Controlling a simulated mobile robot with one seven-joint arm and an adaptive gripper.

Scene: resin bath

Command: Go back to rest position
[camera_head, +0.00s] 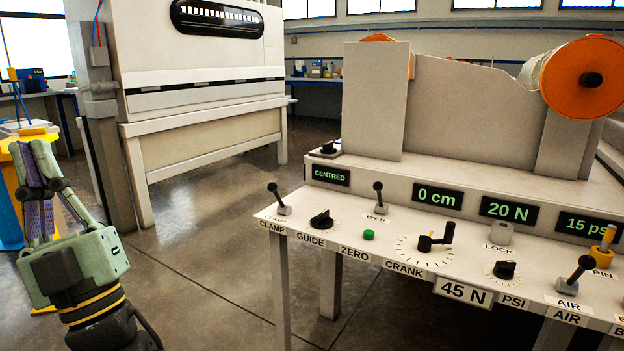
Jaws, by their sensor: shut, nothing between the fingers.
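My gripper (34,150) is at the left side of the head view, pointing upward. Its pale green fingers are shut, with nothing seen held between them. It is apart from the control panel (335,239), with open floor between the two. My black wrist with yellow rings shows below it at the bottom left.
The panel at right carries a clamp lever (278,198), a web lever (378,196), a crank (436,238), an air lever (575,274) and a yellow pin (604,243). Displays read CENTRED, 0 cm, 20 N and 15 psi. A large cream machine (200,125) stands behind. The floor (215,240) between is clear.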

